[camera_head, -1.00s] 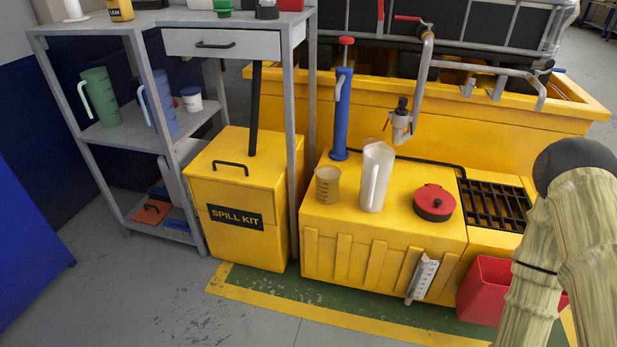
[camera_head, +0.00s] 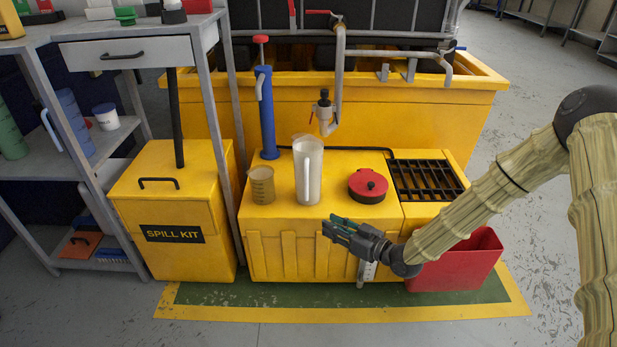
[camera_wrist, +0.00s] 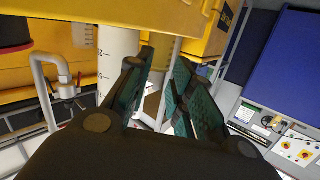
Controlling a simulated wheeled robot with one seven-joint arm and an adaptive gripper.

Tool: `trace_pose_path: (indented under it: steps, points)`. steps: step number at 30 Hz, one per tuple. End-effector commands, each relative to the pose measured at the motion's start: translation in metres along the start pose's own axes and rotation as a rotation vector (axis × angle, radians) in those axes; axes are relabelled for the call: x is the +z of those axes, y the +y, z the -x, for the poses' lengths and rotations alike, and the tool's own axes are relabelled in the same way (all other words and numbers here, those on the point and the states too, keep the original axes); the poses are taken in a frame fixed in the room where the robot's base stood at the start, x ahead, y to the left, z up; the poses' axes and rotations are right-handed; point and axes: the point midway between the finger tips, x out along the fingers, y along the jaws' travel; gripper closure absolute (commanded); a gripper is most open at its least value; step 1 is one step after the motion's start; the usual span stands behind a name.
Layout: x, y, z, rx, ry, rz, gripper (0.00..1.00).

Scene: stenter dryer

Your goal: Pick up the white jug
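The white jug (camera_head: 308,172) stands upright on the yellow box (camera_head: 355,217), with its handle towards me. My gripper (camera_head: 333,228) is in front of the box's front face, below and slightly right of the jug, apart from it. Its dark fingers with green pads point left. In the wrist view my gripper (camera_wrist: 164,60) has a gap between its fingers and nothing held there. A white upright shape with marks (camera_wrist: 116,68) shows beside the left finger; I cannot tell whether it is the jug.
A blue pump (camera_head: 266,115) and a tap (camera_head: 324,112) are behind. The spill kit bin (camera_head: 175,255) is left, a red bin (camera_head: 455,262) right.

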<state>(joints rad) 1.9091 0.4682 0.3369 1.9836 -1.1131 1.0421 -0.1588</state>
Motion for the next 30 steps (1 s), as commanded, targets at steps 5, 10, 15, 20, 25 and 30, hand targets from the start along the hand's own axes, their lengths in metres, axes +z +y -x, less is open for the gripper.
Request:
trace_pose_path:
  steps: [5, 10, 15, 20, 25, 30]
  points:
    - [-0.041, 0.017, -0.006, -0.034, 0.106, 0.093, 0.77]
    - [-0.048, 0.018, -0.014, -0.044, 0.125, 0.112, 0.77]
    - [-0.049, 0.016, -0.035, -0.045, 0.124, 0.111, 0.77]
    - [-0.052, 0.016, -0.056, -0.043, 0.123, 0.110, 0.77]
    - [-0.054, 0.015, -0.065, -0.044, 0.122, 0.109, 0.77]
    - [-0.057, 0.015, -0.079, -0.044, 0.123, 0.109, 0.77]
